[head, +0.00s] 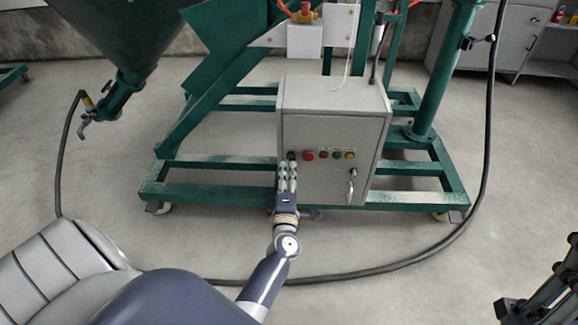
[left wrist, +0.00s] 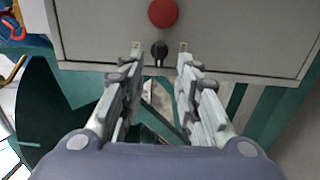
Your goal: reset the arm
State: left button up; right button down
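My left gripper (head: 288,164) is at the front of the grey control box (head: 325,118), at the left end of its row of buttons. In the left wrist view its two fingertips (left wrist: 160,50) are apart, with a black rotary knob (left wrist: 160,53) showing between them. I see a gap on each side of the knob, and nothing is held. A red button (left wrist: 163,12) lies just beyond the knob. It also shows in the head view (head: 308,155). My right gripper (head: 540,298) is only partly in view at the lower right, and its fingers are not clear.
The box sits on a green wheeled frame (head: 220,198). A green hopper (head: 125,40) hangs at the upper left. A black hose (head: 400,265) curves across the floor in front. A grey cabinet (head: 525,40) stands at the back right.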

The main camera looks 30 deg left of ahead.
pick_arm(q)
jog(key=shift+v, duration=0.85)
